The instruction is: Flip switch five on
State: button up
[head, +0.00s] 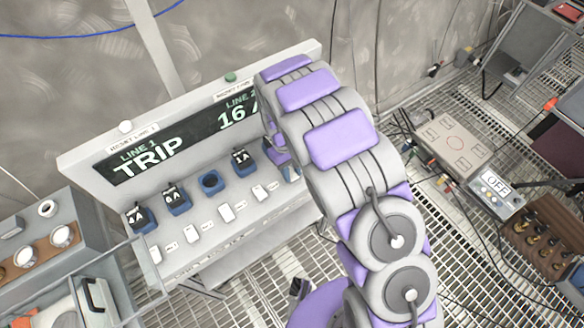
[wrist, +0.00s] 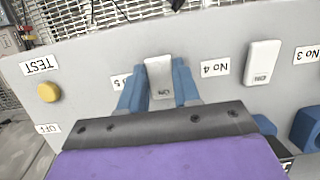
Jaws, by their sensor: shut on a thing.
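Switch five (wrist: 160,76) is a white rocker on the grey panel, seen upside down in the wrist view. Its label is partly covered, with a 5 showing. My gripper (wrist: 159,88) has its two blue fingers on either side of this switch, shut on it. Small lettering shows at the switch's lower end in the picture, but I cannot read it surely. In the head view my arm hides switch five and most of the gripper.
Switch No 4 (wrist: 263,62) is beside it. A yellow button (wrist: 48,92) sits under the TEST label. On the console, a display (head: 170,148) reads TRIP for line 1, above blue sockets (head: 210,182) and several white switches (head: 226,212). A box at the right (head: 496,186) reads OFF.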

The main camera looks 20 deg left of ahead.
jog(key=shift+w+a+r+g+h+p, duration=0.1)
jog(key=shift+w+a+g+h+p, duration=0.1)
jog(key=shift+w+g+h+p, duration=0.15)
jog(key=shift+s, duration=0.1)
jog(key=o, duration=1.1)
jog(key=shift+a+h, duration=0.1)
jog(key=shift+h, duration=0.15)
jog(key=shift+c, duration=0.2)
jog(key=shift+r, duration=0.35)
jog(key=p+v, duration=0.2)
jog(key=v, duration=1.4)
jog(key=shift+w+a, duration=0.15)
jog(key=shift+w, duration=0.15)
